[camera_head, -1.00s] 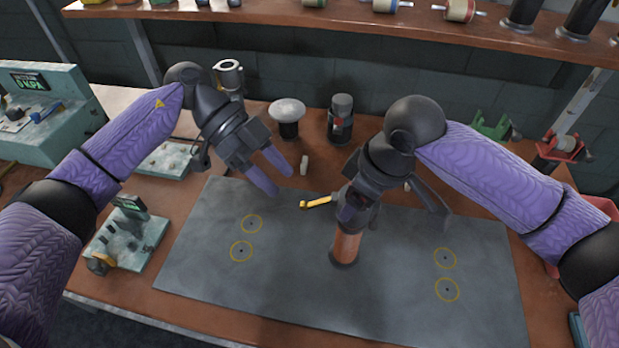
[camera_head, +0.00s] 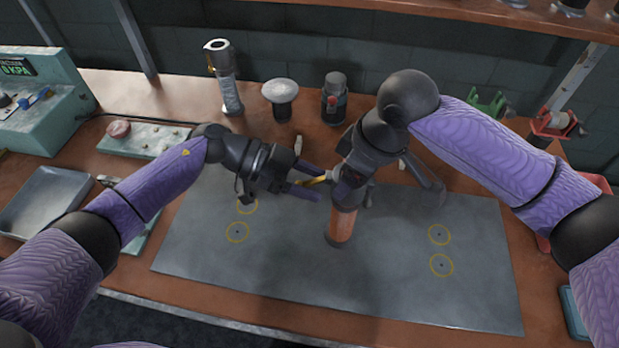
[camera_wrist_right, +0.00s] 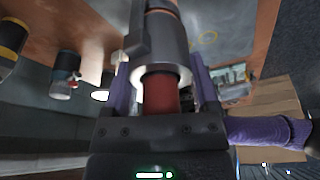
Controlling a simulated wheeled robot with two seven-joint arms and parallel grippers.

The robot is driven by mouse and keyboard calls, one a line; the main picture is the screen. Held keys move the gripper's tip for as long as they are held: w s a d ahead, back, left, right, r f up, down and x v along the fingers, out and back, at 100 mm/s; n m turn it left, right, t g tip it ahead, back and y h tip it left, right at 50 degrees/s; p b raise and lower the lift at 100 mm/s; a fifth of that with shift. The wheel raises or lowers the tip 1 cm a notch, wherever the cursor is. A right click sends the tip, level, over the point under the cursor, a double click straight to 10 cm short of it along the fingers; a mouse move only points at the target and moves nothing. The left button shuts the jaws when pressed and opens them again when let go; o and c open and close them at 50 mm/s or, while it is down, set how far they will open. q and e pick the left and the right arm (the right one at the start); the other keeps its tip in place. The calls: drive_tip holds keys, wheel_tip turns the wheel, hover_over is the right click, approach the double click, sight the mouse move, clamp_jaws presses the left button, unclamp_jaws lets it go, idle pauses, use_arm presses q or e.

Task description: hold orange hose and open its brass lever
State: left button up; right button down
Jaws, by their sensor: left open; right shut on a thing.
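The orange hose (camera_head: 341,226) stands upright on the grey mat, its upper part hidden behind my right gripper. My right gripper (camera_head: 348,192) is shut on the hose; in the right wrist view its fingers (camera_wrist_right: 160,85) lie on both sides of the orange hose (camera_wrist_right: 160,97) near a grey metal collar. The yellow brass lever (camera_head: 314,180) sticks out to the left from the top of the hose. My left gripper (camera_head: 318,183) is open, with its fingertips on either side of the lever. Whether they touch it I cannot tell.
The grey mat (camera_head: 400,285) has several yellow ring marks and free room at front and right. Behind it stand a metal cylinder (camera_head: 229,85), a round-topped post (camera_head: 280,95) and a dark fitting (camera_head: 334,100). A gauge box (camera_head: 45,95) and tray (camera_head: 45,200) are at left.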

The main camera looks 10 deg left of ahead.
use_arm(q)
clamp_jaws()
drive_tip(key=shift+a+r, duration=0.1)
drive_tip(key=y, duration=0.2)
drive_tip(key=r+y, duration=0.1)
drive_tip(key=y, duration=0.1)
drive_tip(key=shift+a+r, duration=0.15)
drive_tip(key=shift+a, duration=0.05)
drive_tip(key=y, duration=0.2)
drive_tip(key=r+y, duration=0.1)
drive_tip(key=y, duration=0.2)
drive_tip(key=shift+r, duration=0.15)
use_arm(e)
drive_tip(key=shift+a, duration=0.1)
use_arm(q)
drive_tip(key=shift+y, duration=0.3)
idle(0.4)
unclamp_jaws()
